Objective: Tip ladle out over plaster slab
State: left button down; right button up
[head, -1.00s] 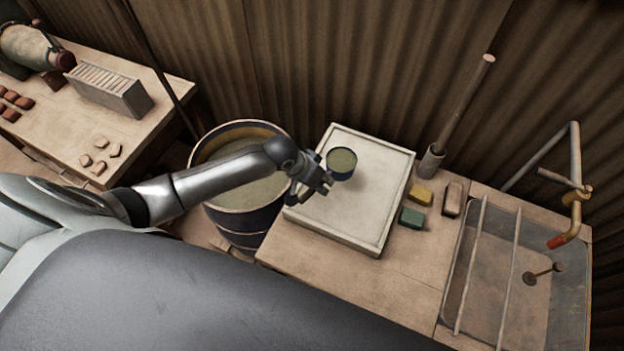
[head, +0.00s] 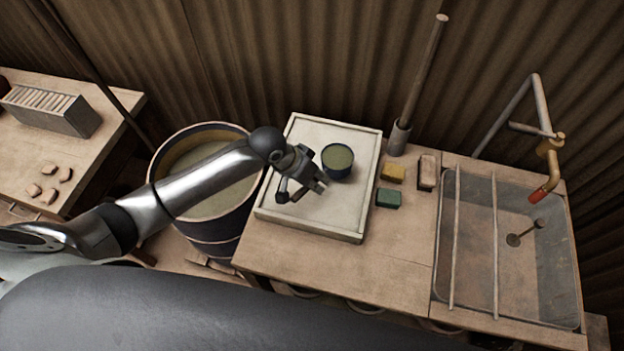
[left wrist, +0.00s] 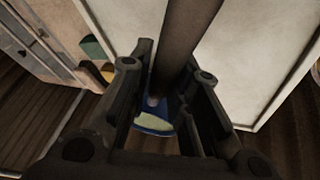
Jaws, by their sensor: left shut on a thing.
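The ladle's dark blue cup (head: 338,161) hangs over the right-middle part of the pale plaster slab (head: 338,216). Its mouth faces up and greenish liquid shows inside. My left gripper (head: 303,184) is shut on the ladle, over the slab just left of the cup. In the left wrist view my gripper's fingers (left wrist: 165,80) close around the brown handle (left wrist: 187,40), and part of the cup (left wrist: 153,124) shows behind them with pale green in it. The slab fills much of that view too. My right gripper is not in view.
A drum of greenish liquid (head: 212,232) stands left of the slab, under my left arm. A yellow block (head: 392,172), a green block (head: 388,198) and a tan block (head: 428,171) lie right of it. A sink (head: 560,255) with two bars is farther right.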

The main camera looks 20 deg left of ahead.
pick_arm(q)
jog(key=shift+w+f+h+b, duration=0.1)
jog(key=shift+f+h+b, duration=0.2)
jog(key=shift+f+b, duration=1.25)
jog(key=shift+r+h, duration=0.3)
jog(key=shift+r, duration=0.35)
jog(key=shift+r+n+g+h, duration=0.2)
jog(key=shift+n+g+h, duration=0.1)
jog(key=shift+g+h, duration=0.25)
jog(key=shift+r+h+b, duration=0.2)
jog(key=shift+h+b, duration=0.25)
jog(key=shift+h, duration=0.2)
jog(key=shift+r+n+g+h+b, duration=0.25)
jog(key=shift+n+g+h+b, duration=0.2)
jog(key=shift+h+b, duration=0.6)
jog(key=h+b, duration=0.1)
jog(key=r+n+g+h+b, duration=0.1)
jog(key=h+b, duration=0.1)
jog(key=shift+w+a+r+b, duration=0.1)
jog(key=shift+w+a+b, duration=0.05)
jog(key=shift+a+b, duration=0.15)
jog(key=h+b, duration=0.1)
jog(key=r+h+b, duration=0.1)
jog(key=shift+w+a+r+n+g+b, duration=0.1)
jog(key=shift+a+r+n+g+b, duration=0.05)
jog(key=shift+a+n+g+b, duration=0.2)
